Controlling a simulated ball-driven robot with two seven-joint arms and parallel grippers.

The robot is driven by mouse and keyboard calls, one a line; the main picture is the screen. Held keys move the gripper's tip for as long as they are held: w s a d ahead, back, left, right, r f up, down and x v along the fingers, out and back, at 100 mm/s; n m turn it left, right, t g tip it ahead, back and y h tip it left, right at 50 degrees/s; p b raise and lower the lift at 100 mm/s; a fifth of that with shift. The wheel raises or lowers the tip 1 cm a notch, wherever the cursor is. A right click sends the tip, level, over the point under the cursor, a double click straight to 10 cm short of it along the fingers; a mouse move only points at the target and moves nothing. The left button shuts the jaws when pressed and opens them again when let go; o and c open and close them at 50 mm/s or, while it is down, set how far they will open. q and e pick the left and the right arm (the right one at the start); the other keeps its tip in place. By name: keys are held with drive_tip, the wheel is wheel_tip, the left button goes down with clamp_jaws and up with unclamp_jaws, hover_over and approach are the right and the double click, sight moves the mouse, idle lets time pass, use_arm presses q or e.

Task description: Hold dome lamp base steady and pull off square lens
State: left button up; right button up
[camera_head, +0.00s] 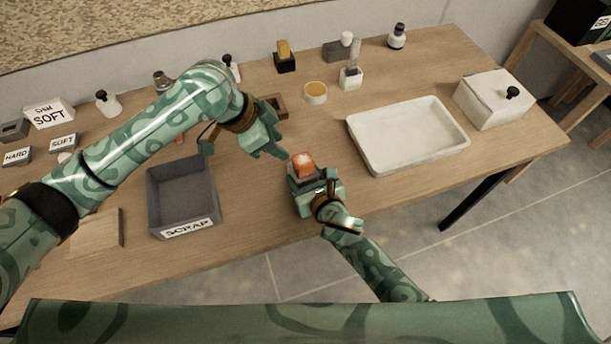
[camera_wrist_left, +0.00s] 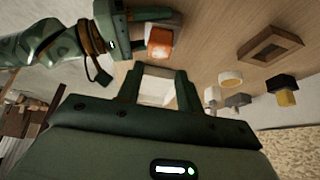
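The dome lamp's orange square lens (camera_head: 304,163) sits on its grey base (camera_head: 294,173) near the table's front edge. My right gripper (camera_head: 318,186) is at the base, with its fingers around it and apparently shut on it. The lens faces up, clear of those fingers. My left gripper (camera_head: 272,152) is just left of and behind the lens, apart from it. In the left wrist view my left gripper (camera_wrist_left: 158,75) has its fingers spread with nothing between them. The lens (camera_wrist_left: 160,43) shows beyond the fingertips, beside my right gripper (camera_wrist_left: 118,30).
A grey SCRAP bin (camera_head: 183,195) stands left of the lamp. A white tray (camera_head: 372,162) is to the right, with a white box (camera_head: 492,98) beyond it. A wooden frame (camera_head: 271,105), a round cup (camera_head: 315,93) and several small items stand along the back. SOFT and HARD signs are at the left.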

sight(294, 163)
drive_tip(key=c, duration=0.4)
use_arm(q)
drive_tip(key=o, duration=0.4)
drive_tip(key=shift+c, duration=0.2)
drive_tip(key=shift+o, duration=0.6)
drive_tip(key=s+a+f+n+h, duration=0.1)
drive_tip(key=s+a+f, duration=0.1)
drive_tip(key=f, duration=0.3)
drive_tip(key=shift+s+f+n, duration=0.3)
drive_tip(key=shift+s+f, duration=0.05)
drive_tip(key=shift+s, duration=0.4)
drive_tip(key=shift+t+h, duration=0.6)
drive_tip(key=shift+t, duration=0.2)
drive_tip(key=shift+w+d+f, duration=0.6)
drive_tip(key=shift+w+d, duration=0.15)
drive_tip(key=shift+d, duration=0.2)
drive_tip(key=shift+w+d+f, duration=0.65)
drive_tip(key=shift+w+d, duration=0.1)
drive_tip(key=shift+d, duration=0.15)
drive_tip(key=shift+w+d+f, duration=0.6)
drive_tip(key=shift+w+d, duration=0.15)
drive_tip(key=shift+d, duration=0.2)
drive_tip(key=shift+c, duration=0.4)
drive_tip(key=c, duration=1)
drive_tip(key=shift+r, duration=0.1)
drive_tip(key=shift+r, duration=1.4)
